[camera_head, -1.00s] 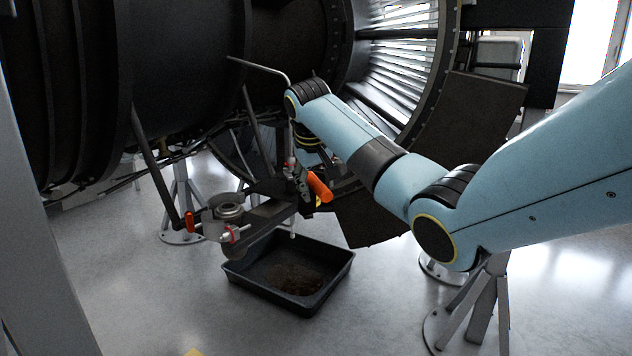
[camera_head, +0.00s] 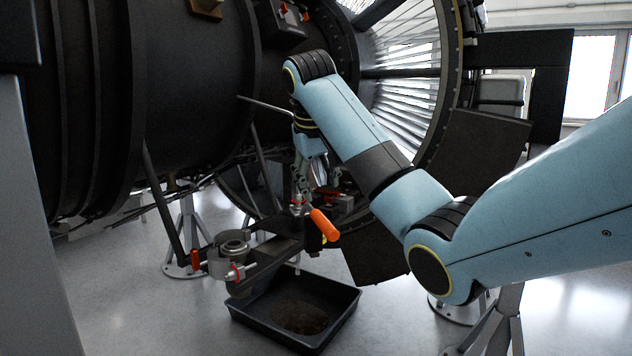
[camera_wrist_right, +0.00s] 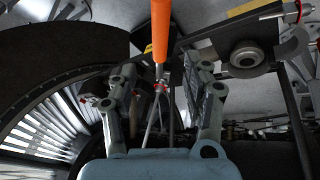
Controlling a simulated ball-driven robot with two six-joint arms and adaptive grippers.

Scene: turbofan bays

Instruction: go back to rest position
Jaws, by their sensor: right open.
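My right gripper (camera_head: 303,190) hangs below my blue right arm, in front of the dark engine, with its fingers pointing down. It is just above an orange handle (camera_head: 323,225) on a dark bracket arm (camera_head: 268,246). In the right wrist view the two grey fingers (camera_wrist_right: 160,80) are spread apart. The orange handle (camera_wrist_right: 160,30) shows beyond the gap between them. No held object is seen, though whether the fingers touch the handle's fitting cannot be told. My left gripper is not in view.
The large black turbofan engine (camera_head: 190,90) fills the left and middle. A dark tray (camera_head: 340,323) with brown contents lies on the floor below the bracket. Support stands (camera_head: 187,240) are around. A dark open panel (camera_head: 478,150) hangs right of the engine.

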